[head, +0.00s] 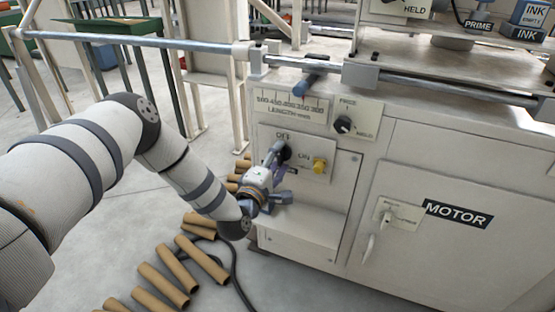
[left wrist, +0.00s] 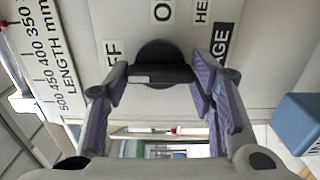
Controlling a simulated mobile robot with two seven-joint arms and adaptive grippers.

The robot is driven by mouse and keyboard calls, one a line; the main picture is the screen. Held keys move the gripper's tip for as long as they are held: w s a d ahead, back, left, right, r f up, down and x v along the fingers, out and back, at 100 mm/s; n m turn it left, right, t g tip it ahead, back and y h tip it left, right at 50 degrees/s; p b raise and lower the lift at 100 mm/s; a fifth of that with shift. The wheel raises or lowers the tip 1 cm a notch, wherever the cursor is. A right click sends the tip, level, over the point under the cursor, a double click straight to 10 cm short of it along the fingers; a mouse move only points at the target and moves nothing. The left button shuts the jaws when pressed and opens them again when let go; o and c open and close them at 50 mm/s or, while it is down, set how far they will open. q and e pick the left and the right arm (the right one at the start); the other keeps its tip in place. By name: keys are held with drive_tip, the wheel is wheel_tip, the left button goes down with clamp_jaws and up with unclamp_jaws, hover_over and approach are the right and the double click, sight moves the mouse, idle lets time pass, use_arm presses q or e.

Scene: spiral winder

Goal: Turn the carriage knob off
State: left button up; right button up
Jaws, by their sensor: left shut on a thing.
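The carriage knob (left wrist: 160,58) is round and black with a raised bar. In the left wrist view a pale mark shows at the bar's left end, on the side of the letters "FF". In the head view the dark knob (head: 284,151) is on the machine's front panel below the "OFF" label, partly hidden by my gripper. My left gripper (head: 274,160) is at the knob. Its purple-padded fingers (left wrist: 160,76) are shut on the knob, one at each side of the bar. My right gripper is not in view.
A yellow button (head: 320,166) is close to the right of the knob. A hold knob (head: 344,124) is above it, and a metal rail (head: 150,41) runs across above. Cardboard tubes (head: 163,284) and a dark cable lie on the floor below.

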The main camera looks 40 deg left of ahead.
use_arm(q)
drive_tip(key=o, duration=1.2)
drive_tip(key=shift+c, duration=0.2)
drive_tip(key=v, duration=1.2)
drive_tip(key=shift+s+f, duration=0.1)
